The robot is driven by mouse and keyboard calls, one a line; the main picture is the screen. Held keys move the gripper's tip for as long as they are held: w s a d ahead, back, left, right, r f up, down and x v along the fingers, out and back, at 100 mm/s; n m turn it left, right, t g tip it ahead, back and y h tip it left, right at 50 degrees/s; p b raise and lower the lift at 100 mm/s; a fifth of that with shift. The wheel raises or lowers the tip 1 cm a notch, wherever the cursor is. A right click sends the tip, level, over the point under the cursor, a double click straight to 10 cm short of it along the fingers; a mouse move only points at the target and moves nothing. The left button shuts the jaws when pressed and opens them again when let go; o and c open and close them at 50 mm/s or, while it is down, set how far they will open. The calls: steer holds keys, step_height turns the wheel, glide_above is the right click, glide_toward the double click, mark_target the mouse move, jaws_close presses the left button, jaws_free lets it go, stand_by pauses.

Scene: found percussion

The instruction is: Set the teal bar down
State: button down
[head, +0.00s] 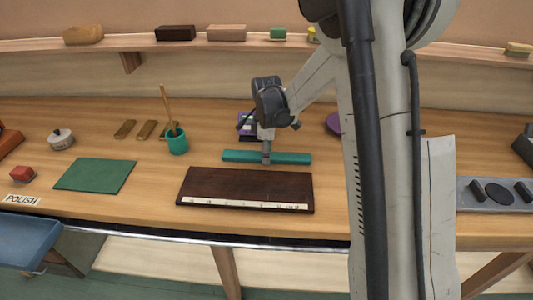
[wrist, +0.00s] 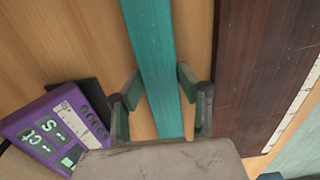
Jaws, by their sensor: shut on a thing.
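The teal bar (head: 290,158) lies level, left to right, just behind the dark wooden board (head: 245,183) in the head view. My gripper (head: 267,158) points down from above and is shut on the bar near its middle. In the wrist view the bar (wrist: 157,60) runs from the top edge down between the two fingers of my gripper (wrist: 160,100). The dark board (wrist: 258,60) is beside it on the right, with a pale marked strip along its edge. I cannot tell whether the bar touches the table or is slightly above it.
A purple device with a display (wrist: 55,128) is near the gripper, left in the wrist view. On the bench, a teal cup (head: 177,143) with a stick, small wooden bars (head: 146,130) and a green mat (head: 95,175) are to the left. Bare bench lies between cup and board.

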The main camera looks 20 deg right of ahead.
steer(key=shift+f, duration=0.1)
steer(key=c, duration=1.2)
jaws_free()
steer(key=shift+o, duration=0.2)
